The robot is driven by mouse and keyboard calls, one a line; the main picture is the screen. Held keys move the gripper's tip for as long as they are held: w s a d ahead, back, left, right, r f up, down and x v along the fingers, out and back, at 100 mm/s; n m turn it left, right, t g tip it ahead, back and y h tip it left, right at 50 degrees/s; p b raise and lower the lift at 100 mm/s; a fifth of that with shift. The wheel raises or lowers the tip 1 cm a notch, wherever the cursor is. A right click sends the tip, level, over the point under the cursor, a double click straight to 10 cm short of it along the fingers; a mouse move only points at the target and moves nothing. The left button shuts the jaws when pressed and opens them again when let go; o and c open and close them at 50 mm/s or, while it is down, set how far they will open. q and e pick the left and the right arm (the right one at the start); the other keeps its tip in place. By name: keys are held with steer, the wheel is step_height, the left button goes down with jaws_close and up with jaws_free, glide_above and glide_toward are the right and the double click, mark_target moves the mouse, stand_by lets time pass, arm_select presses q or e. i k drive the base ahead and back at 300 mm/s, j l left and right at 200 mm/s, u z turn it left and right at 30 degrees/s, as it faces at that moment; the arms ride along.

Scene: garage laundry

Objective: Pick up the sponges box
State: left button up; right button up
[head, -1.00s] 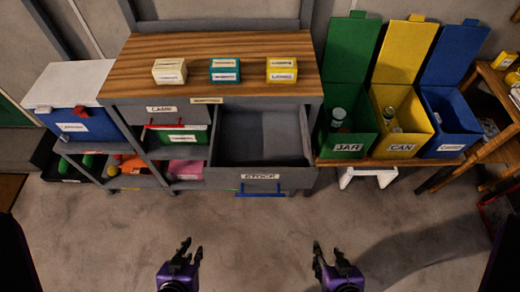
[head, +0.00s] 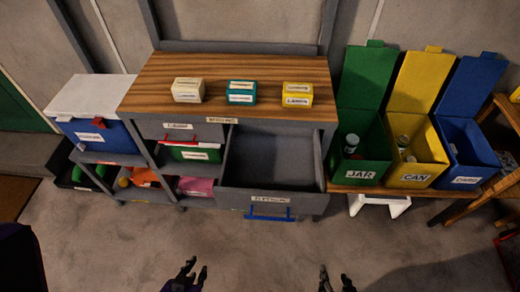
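Three small labelled boxes stand in a row on the wooden bench top (head: 150,100): a cream box (head: 188,90), a teal box (head: 241,92) and a yellow box (head: 297,94). Their labels are too small to read, so I cannot tell which is the sponges box. My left gripper (head: 195,268) and my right gripper (head: 335,275) show at the bottom edge of the head view. Both are open and empty, over the floor in front of the bench and well apart from the boxes. Their lower parts are cut off by the frame.
An open, empty-looking drawer (head: 270,202) juts out under the bench top. Green (head: 361,173), yellow (head: 415,174) and blue (head: 466,180) lidded bins stand at right. A blue box with a white lid (head: 95,95) stands at left. The floor (head: 130,240) ahead is clear.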

mark_target(239, 92)
steer(key=i+j+z, duration=0.1)
steer(key=j+z, duration=0.65)
steer(key=j, duration=0.25)
steer(key=j+z, duration=0.4)
steer(key=j, duration=0.15)
steer(key=j+z, duration=0.35)
steer(key=j, duration=0.2)
